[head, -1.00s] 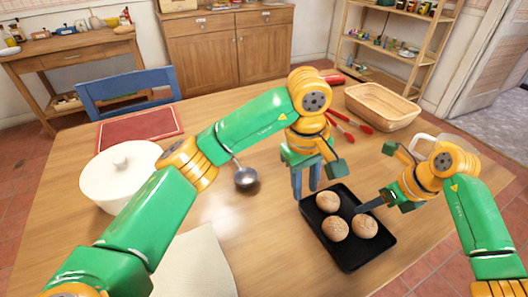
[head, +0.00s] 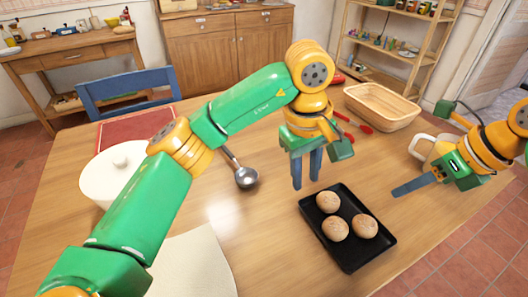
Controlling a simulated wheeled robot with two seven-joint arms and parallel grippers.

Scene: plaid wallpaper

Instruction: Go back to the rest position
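My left gripper (head: 306,176) hangs fingers-down above the table, behind the black tray (head: 347,259). Its two blue-grey fingers stand apart with nothing between them. Three round brown buns lie in the tray: one at the back (head: 328,202), one at the front left (head: 335,228) and one at the right (head: 364,227). My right gripper (head: 397,191) is to the right of the tray, clear of the buns, its finger pointing left. Only one finger shows clearly, so its opening cannot be judged. No object shows at its tip.
A white pot (head: 110,178) and a ladle (head: 246,178) are on the left of the table (head: 260,240). A wicker basket (head: 382,107) and red-handled tools (head: 353,123) lie at the back right. A pale mug (head: 421,148) stands behind my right gripper. A cloth (head: 195,265) lies in front.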

